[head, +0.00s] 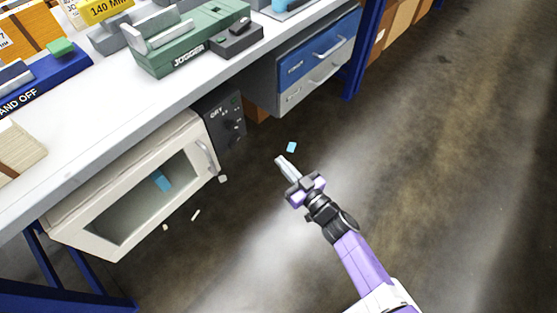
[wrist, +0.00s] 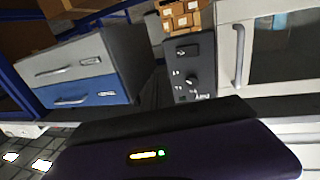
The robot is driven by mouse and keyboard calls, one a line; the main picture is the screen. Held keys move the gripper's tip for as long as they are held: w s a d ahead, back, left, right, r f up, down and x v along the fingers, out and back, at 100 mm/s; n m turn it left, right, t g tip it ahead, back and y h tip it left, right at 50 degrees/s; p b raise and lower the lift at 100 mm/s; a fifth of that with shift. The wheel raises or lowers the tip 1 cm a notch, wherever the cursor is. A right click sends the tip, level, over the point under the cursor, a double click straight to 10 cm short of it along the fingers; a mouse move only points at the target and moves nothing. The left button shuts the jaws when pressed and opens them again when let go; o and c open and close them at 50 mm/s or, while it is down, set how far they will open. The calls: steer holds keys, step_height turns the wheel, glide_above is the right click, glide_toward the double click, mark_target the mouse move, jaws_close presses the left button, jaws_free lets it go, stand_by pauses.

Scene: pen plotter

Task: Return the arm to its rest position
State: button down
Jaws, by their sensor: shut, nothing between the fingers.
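My gripper (head: 282,161) is out in front of the bench in the head view, over the floor. Its fingers are together and hold nothing. My purple arm reaches up to it from the lower right. The fingers do not show clearly in the wrist view, where a dark purple part of my own wrist fills the lower half.
A white bench (head: 120,98) carries a green jogger (head: 190,40). Below it are an oven-like box (head: 75,228) with a glass door, a dark control panel (head: 225,118) and blue-and-grey drawers (head: 318,62). Small scraps (head: 196,215) lie around. The floor at right is clear.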

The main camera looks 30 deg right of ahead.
stand_by(0.5)
steer(key=s+d+r+h, duration=0.1)
steer(key=s+r+h, duration=0.1)
steer(key=s+r, duration=0.35)
steer(key=s+a+r+g, duration=0.15)
steer(key=s+r, duration=0.35)
steer(key=s, duration=0.5)
steer(key=s+a+r+m+g+p, duration=0.15)
steer(key=s+r, duration=0.35)
steer(key=s, duration=0.5)
steer(key=s+a+r+b, duration=0.1)
steer(key=s+a+r, duration=0.2)
steer(key=s+r, duration=0.5)
step_height(320, 180, up, 16)
steer(key=s+p, duration=0.1)
steer(key=p, duration=1.7)
steer(key=shift+s+f, duration=0.15)
steer(key=shift+f, duration=0.05)
steer(key=shift+d, duration=0.1)
